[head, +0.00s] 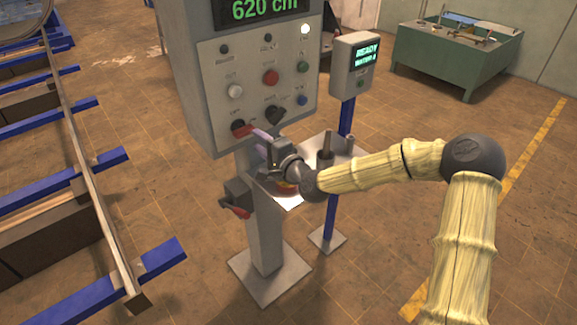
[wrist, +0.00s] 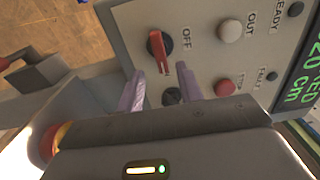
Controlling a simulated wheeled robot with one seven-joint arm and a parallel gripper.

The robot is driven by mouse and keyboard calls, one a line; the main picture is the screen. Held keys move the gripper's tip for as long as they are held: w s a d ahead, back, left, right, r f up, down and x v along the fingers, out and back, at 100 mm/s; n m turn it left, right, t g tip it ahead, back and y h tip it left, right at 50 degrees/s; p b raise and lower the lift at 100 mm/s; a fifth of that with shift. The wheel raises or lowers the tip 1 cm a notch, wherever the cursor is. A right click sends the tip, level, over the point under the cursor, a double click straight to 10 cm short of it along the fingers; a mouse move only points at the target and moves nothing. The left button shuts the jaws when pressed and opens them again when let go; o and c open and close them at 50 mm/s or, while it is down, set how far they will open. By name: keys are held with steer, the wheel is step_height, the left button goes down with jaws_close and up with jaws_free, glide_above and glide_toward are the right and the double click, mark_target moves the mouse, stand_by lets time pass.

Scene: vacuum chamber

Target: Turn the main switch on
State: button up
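A control panel (head: 213,95) stands on a grey post. A red rotary switch (head: 239,129) sits at its lower left; in the wrist view the red handle (wrist: 159,52) is on a dark round base, with the word OFF beside it. I cannot read a label naming it the main switch. My gripper (head: 256,134) is close to this switch in the head view.
The panel also has a red button (head: 270,77), a black knob (head: 274,115) and a white button (head: 235,91). A grey box with a red lever (head: 236,210) is on the post. A small tray (head: 292,203) and a READY display (head: 355,65) stand close by.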

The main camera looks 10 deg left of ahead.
steer(key=b+v, duration=0.1)
steer(key=v, duration=1)
steer(key=shift+s+d, duration=0.25)
steer(key=shift+d, duration=0.05)
steer(key=s+d+f+n+g+h+p, duration=0.2)
steer(key=s+d+f+n+g+h, duration=0.4)
steer(key=d+f+h, duration=0.4)
steer(key=s+d+r+n+g+h+p, duration=0.1)
steer(key=s+d+r+h, duration=0.1)
steer(key=s+d, duration=0.4)
steer(key=s+d+r+n+g+h+p, duration=0.1)
steer(key=s+d+r+g+p, duration=0.1)
steer(key=s+d+r, duration=0.3)
steer(key=d, duration=0.4)
steer(key=shift+s+h, duration=0.4)
